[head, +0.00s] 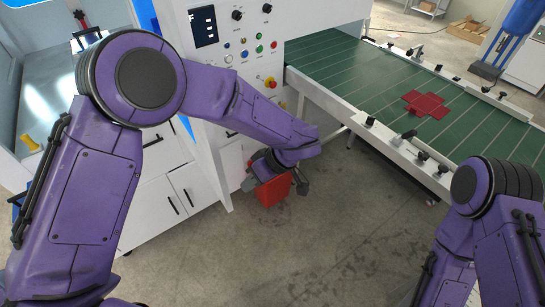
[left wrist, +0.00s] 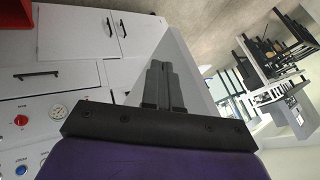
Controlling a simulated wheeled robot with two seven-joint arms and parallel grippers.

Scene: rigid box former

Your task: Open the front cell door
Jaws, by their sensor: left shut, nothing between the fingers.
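The white machine (head: 225,90) stands at the left and centre of the head view. At its left is a bay with a pale, shiny panel (head: 50,90) and a dark handle (head: 88,36); I cannot tell for sure whether this is the front cell door or whether it is open. My left arm crosses in front and hides part of the bay. My left gripper (head: 278,180) is low in front of the machine, apart from that handle. In the left wrist view its fingers (left wrist: 163,87) are together with nothing between them. My right gripper is out of view.
A red bin (head: 273,191) stands on the floor by my left gripper. White cabinet doors (head: 190,188) with black handles are below the bay. A control panel (head: 240,40) is on the machine. A green conveyor (head: 350,70) carries a red cross-shaped blank (head: 427,104). The middle floor is clear.

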